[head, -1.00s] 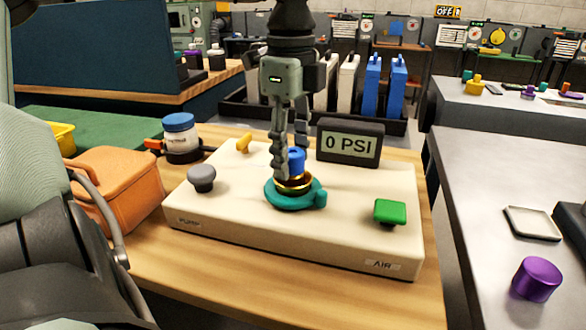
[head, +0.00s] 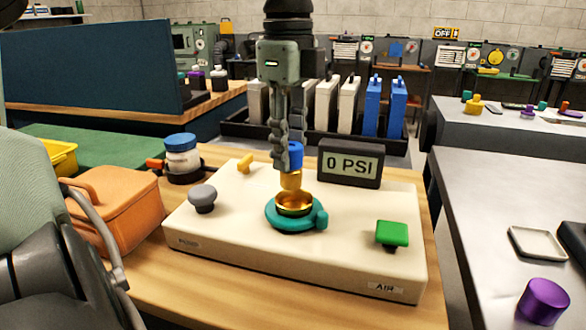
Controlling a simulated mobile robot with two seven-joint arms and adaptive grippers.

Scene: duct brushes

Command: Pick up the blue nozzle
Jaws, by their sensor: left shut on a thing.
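The blue nozzle (head: 295,154) has a blue top and a gold lower part. My left gripper (head: 288,150) comes down from above and is shut on its blue top. The nozzle is upright, with its gold lower end just above or at the mouth of a gold-lined socket (head: 294,203) with a teal collar (head: 283,221). I cannot tell whether the tip is fully clear of the socket. The socket sits on a cream box (head: 240,230). My right gripper is not in view.
The box carries a grey knob (head: 203,197), a green button (head: 392,233), a yellow lever (head: 245,162) and a display reading 0 PSI (head: 349,164). An orange bag (head: 112,205) and a blue-lidded jar (head: 182,153) stand left. A rack of blue and white cases stands behind.

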